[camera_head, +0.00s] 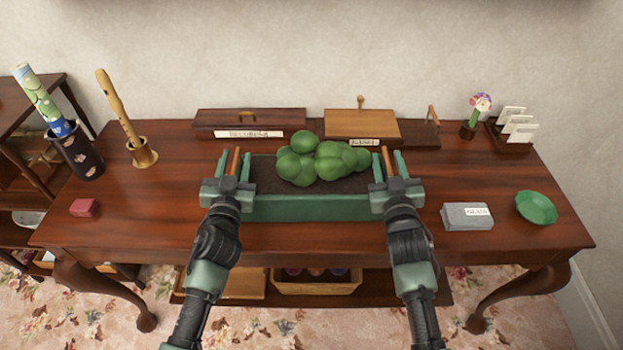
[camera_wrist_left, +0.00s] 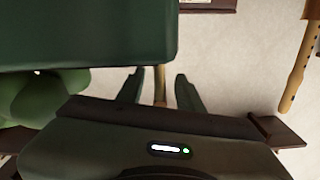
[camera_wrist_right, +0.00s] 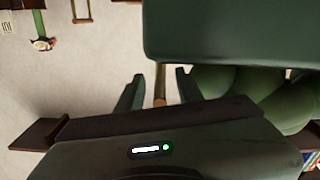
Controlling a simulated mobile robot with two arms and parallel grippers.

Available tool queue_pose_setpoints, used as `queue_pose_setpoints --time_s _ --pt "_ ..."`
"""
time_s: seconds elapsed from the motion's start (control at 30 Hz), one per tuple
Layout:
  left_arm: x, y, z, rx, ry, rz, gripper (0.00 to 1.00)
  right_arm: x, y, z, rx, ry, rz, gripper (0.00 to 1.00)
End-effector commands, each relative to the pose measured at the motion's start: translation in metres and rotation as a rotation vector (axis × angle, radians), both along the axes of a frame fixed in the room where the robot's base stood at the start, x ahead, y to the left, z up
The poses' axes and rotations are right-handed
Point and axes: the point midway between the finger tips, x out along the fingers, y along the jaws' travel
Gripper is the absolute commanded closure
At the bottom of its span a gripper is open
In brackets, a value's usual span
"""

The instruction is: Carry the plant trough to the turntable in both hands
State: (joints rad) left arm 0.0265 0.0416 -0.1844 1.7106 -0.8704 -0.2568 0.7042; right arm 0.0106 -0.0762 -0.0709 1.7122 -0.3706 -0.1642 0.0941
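The plant trough (camera_head: 310,208) is a long green box with dark soil and round green plants, at the middle of the table in the head view. It also shows in the left wrist view (camera_wrist_left: 90,35) and the right wrist view (camera_wrist_right: 225,30). A wooden handle stands at each end. My left gripper (camera_head: 233,163) is open, its fingers on either side of the left handle (camera_wrist_left: 160,85) with gaps. My right gripper (camera_head: 388,163) is open around the right handle (camera_wrist_right: 160,85) in the same way. I cannot make out a turntable for certain.
On the dark wooden table (camera_head: 180,210), a grey box (camera_head: 467,216) and a green dish (camera_head: 536,207) lie to the right. A red block (camera_head: 84,207), a flute holder (camera_head: 143,153) and a dark vase (camera_head: 78,155) are left. Wooden boxes (camera_head: 250,120) stand behind the trough.

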Motion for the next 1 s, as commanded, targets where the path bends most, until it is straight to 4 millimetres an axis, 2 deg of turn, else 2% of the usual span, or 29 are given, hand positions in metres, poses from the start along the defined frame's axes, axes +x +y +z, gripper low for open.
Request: queue_pose_setpoints --time_s 0.03,0.1,0.13,1.0 --pt "-0.0001 0.0000 0.0000 0.000 0.000 0.000 0.79 -0.0001 0.0001 0.0000 0.000 0.000 0.000 0.79" --pt "-0.0002 0.0000 0.0000 0.000 0.000 0.000 0.98 -0.0002 0.0002 0.0001 0.000 0.000 0.000 0.98" --pt "-0.0002 0.0000 0.0000 0.000 0.000 0.000 1.00 -0.0002 0.0002 0.0001 0.000 0.000 0.000 1.00" --pt "-0.0003 -0.0002 0.0000 0.000 0.000 0.000 1.00 -0.0004 0.0006 -0.0003 0.001 0.000 0.001 1.00"
